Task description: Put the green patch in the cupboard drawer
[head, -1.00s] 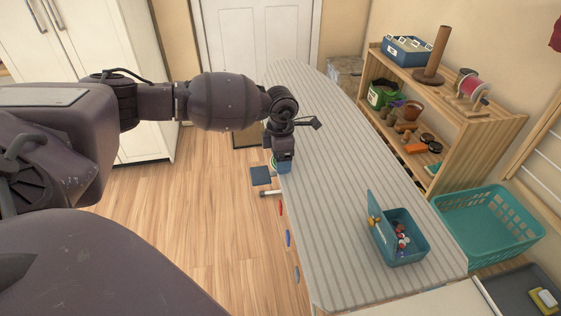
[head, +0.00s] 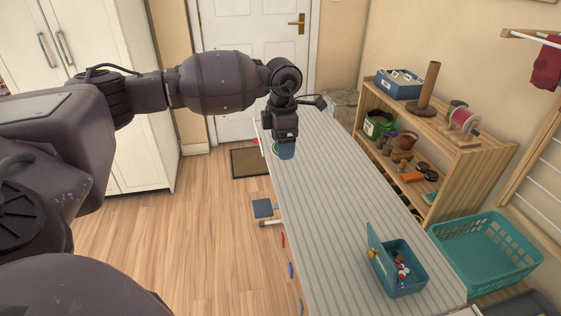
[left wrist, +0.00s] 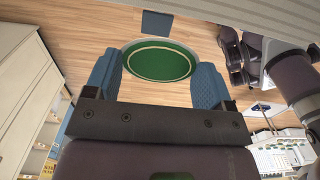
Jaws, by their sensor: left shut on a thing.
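The green patch (left wrist: 158,60) is a round green disc with a pale ring near its rim, held between the two blue fingertips of my left gripper (left wrist: 160,80) in the left wrist view. In the head view the left gripper (head: 286,150) is at the far left edge of the striped counter. Only a thin green rim of the patch (head: 275,147) shows there beside the fingers. The counter's left side carries a red handle (head: 283,240) and a blue handle (head: 291,270). I cannot tell which drawer is open, if any. My right gripper is out of view.
The striped counter (head: 330,190) is mostly clear. An open teal box (head: 411,285) with small items stands at its near end. A wooden shelf (head: 470,165) and teal basket (head: 500,240) stand right. A dark blue square thing (head: 263,208) sits low beside the counter; the floor (head: 180,240) is open.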

